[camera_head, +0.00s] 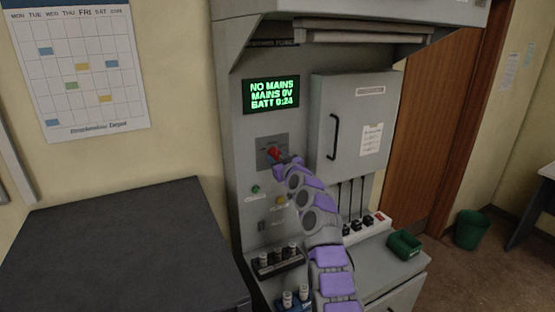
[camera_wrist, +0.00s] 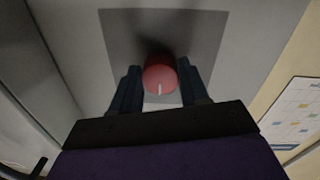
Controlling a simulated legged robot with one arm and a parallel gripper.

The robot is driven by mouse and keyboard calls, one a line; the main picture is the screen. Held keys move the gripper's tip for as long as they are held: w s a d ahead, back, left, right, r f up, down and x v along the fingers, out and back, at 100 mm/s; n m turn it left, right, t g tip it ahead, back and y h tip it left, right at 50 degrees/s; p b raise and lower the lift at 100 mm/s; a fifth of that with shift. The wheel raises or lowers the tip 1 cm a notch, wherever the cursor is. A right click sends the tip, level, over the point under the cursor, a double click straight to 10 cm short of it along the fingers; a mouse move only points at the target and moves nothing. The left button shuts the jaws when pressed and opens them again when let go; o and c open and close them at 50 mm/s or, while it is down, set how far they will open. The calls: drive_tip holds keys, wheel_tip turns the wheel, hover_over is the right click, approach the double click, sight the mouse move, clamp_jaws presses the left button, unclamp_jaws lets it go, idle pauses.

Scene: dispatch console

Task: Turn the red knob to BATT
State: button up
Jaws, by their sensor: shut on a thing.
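The red knob (camera_head: 273,153) sits on a dark square plate (camera_head: 264,145) on the grey console, below the green display (camera_head: 271,95). The display reads "NO MAINS, MAINS 0V, BATT 0:24". My gripper (camera_head: 279,158) is at the knob. In the wrist view the red knob (camera_wrist: 160,80) lies between the two dark fingers of my gripper (camera_wrist: 161,84), which are shut on it. A white pointer line on the knob runs toward the bottom of that view. The position labels around the knob cannot be read.
A grey cabinet (camera_head: 352,125) with a black handle is right of the knob. A green button (camera_head: 255,189) and a yellow one (camera_head: 280,200) sit below. Sockets, a green tray (camera_head: 404,244) and a dark table (camera_head: 120,245) are lower down.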

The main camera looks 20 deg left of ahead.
drive_tip(key=shift+r, duration=0.1)
drive_tip(key=shift+c, duration=1.1)
drive_tip(key=m+b, duration=0.1)
drive_tip(key=m, duration=0.4)
drive_tip(key=shift+m, duration=0.3)
drive_tip(key=shift+r+m, duration=0.15)
drive_tip(key=shift+m, duration=0.25)
drive_tip(key=m+p, duration=0.1)
drive_tip(key=m, duration=0.4)
drive_tip(key=shift+a+g, duration=0.1)
drive_tip(key=shift+g, duration=0.2)
drive_tip(key=shift+m+p, duration=0.3)
